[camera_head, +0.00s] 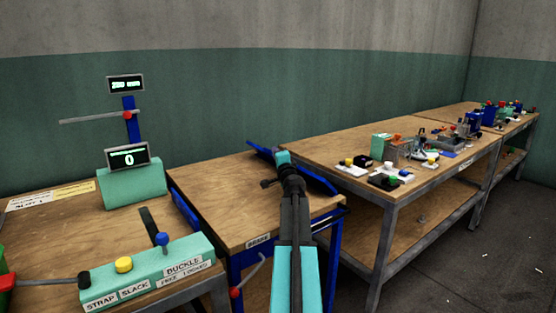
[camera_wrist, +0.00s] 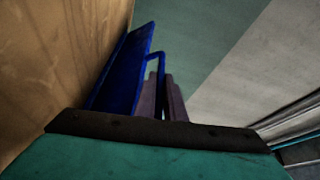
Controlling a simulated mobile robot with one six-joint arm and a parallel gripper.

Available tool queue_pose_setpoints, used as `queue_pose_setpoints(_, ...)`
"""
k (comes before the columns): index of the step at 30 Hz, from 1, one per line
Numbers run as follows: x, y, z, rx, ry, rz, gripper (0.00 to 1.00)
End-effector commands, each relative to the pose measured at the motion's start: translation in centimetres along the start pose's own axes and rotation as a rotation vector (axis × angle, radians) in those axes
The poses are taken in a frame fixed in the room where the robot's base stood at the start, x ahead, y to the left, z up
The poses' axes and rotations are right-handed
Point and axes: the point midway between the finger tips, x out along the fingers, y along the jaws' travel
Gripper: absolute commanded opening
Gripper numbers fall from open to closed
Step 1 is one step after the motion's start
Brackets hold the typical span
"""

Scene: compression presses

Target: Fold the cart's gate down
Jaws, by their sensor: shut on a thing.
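The cart (camera_head: 215,205) has a wooden top and a blue frame, with a brake label on its front edge. Its blue gate (camera_head: 320,184) runs along the right side, partly hidden behind my arm; its exact tilt is hard to tell. In the wrist view the gate (camera_wrist: 125,72) is a blue panel beside the wooden top, with a blue loop handle (camera_wrist: 154,58). My gripper (camera_wrist: 162,98) is shut on this handle, its dark fingers either side of the bar. In the head view my gripper (camera_head: 283,158) is over the gate, its fingertips hidden.
A bench (camera_head: 330,150) with several small devices stands close to the right of the cart. A press station (camera_head: 150,262) with buttons and displays stands at the left. A red-knobbed lever (camera_head: 237,292) sticks out at the cart's front. The floor at right (camera_head: 490,250) is mostly clear.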

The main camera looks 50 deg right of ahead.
Motion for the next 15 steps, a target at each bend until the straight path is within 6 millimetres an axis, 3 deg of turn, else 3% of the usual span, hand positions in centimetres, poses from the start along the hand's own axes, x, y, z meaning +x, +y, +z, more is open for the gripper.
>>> queue_pose_setpoints(15,-0.54,1.07,1.12,-0.004,0.001,-0.001,0.00)
